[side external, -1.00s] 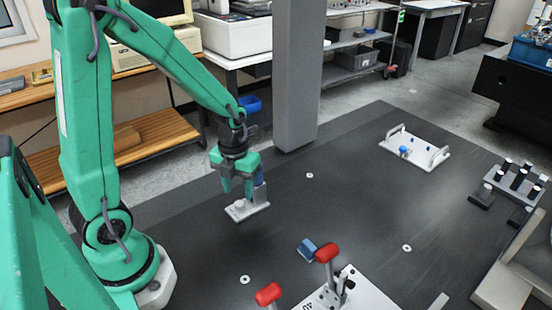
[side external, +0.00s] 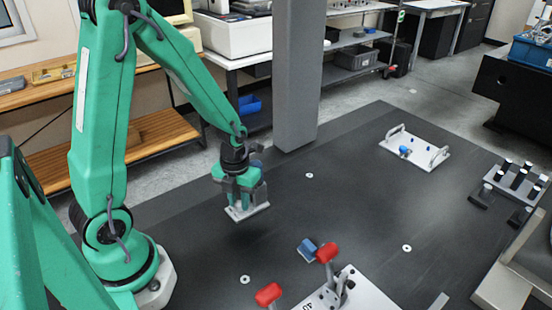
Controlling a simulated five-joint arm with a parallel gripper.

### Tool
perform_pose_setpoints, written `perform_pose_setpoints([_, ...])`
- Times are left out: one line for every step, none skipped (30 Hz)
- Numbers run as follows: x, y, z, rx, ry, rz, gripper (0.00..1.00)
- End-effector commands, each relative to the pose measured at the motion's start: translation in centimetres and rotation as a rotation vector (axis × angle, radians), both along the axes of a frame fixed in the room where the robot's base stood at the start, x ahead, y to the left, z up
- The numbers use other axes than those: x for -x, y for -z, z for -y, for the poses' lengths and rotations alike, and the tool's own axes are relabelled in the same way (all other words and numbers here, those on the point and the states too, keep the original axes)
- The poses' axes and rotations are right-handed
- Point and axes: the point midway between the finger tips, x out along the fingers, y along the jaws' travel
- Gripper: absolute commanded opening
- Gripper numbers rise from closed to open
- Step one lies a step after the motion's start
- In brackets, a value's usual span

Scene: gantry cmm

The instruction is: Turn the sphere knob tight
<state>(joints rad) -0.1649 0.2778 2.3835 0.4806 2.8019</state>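My gripper (side external: 240,195) points down at a small light plate (side external: 240,214) on the dark table, left of the grey column. Its green fingers reach low over the plate and cover most of its top. A sphere knob cannot be made out there; the fingers hide the middle of the fixture. Whether the fingers are apart or closed on something is too small to tell.
The grey column (side external: 298,75) stands behind and right of my gripper. Red-handled clamps (side external: 327,252) and a blue block (side external: 308,248) lie in front. A white plate with handles (side external: 432,160) is at the right back. The table's middle is clear.

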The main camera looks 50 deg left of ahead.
Motion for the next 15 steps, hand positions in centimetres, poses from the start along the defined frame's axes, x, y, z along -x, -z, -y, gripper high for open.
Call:
perform_pose_setpoints([-0.01, -0.01, 0.0, 0.0, 0.0, 0.0, 0.12])
perform_pose_setpoints([-0.01, -0.02, 0.0, 0.0, 0.0, 0.0, 0.06])
perform_pose_setpoints([-0.01, -0.02, 0.0, 0.0, 0.0, 0.0, 0.0])
perform_pose_setpoints([-0.01, -0.02, 0.0, 0.0, 0.0, 0.0, 0.0])
perform_pose_setpoints([-0.01, -0.02, 0.0, 0.0, 0.0, 0.0, 0.0])
perform_pose_setpoints([-0.01, -0.02, 0.0, 0.0, 0.003, 0.0, 0.0])
perform_pose_setpoints([-0.01, -0.03, 0.0, 0.0, 0.006, 0.0, 0.0])
perform_pose_setpoints([-0.02, -0.03, -0.01, 0.0, 0.012, 0.0, 0.0])
perform_pose_setpoints([-0.02, -0.03, -0.01, 0.0, 0.023, 0.0, 0.0])
perform_pose_setpoints([-0.02, -0.03, -0.01, 0.0, 0.034, 0.0, 0.0])
perform_pose_setpoints([-0.02, -0.03, 0.0, 0.0, 0.047, 0.001, 0.0])
perform_pose_setpoints([-0.03, -0.03, -0.01, 0.0, 0.065, 0.001, 0.0])
perform_pose_setpoints([-0.03, -0.03, -0.01, 0.0, 0.079, 0.001, 0.0])
perform_pose_setpoints([-0.03, -0.03, -0.01, 0.0, 0.092, 0.001, 0.0])
perform_pose_setpoints([-0.04, -0.03, -0.01, 0.0, 0.108, 0.001, 0.0])
